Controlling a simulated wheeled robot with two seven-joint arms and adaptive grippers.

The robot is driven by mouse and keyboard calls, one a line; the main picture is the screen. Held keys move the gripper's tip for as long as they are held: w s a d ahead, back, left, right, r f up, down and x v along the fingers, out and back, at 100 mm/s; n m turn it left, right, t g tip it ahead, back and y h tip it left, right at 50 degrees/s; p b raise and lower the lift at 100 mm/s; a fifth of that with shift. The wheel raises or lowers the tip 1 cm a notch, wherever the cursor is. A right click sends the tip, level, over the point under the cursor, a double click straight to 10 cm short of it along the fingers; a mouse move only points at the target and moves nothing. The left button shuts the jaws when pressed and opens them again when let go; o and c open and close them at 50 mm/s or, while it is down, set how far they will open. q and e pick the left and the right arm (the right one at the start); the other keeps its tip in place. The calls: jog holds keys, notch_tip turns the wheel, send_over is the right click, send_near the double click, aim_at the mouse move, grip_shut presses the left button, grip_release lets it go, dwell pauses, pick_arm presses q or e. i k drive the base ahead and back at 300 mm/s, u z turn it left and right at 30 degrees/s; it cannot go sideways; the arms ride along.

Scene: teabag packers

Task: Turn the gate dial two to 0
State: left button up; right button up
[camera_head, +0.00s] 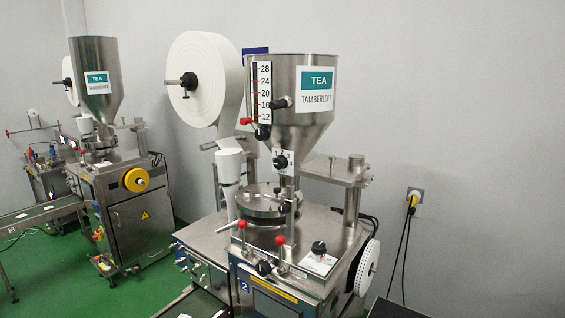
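The machine marked with a blue 2 (244,286) stands in the middle of the view. Below its steel hopper (310,125) is a black dial (280,161) on a small white plate with numbers, of which a 4 shows on the right. I take this to be gate dial two, but no name on it is readable. Its exact setting is too small to tell. A second black knob (319,248) sits on a white plate on the machine's top. Neither of my grippers is in view.
Red-tipped levers (279,239) and a post (353,190) stand around the dial. A large paper roll (196,80) hangs at the hopper's left. A similar machine (124,210) is farther left. A wall socket (413,197) with cables is at right.

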aim_at(280, 162)
jog(key=u, duration=0.1)
jog(key=k, duration=0.4)
jog(key=z, duration=0.8)
jog(key=i, duration=0.7)
jog(key=u, duration=1.95)
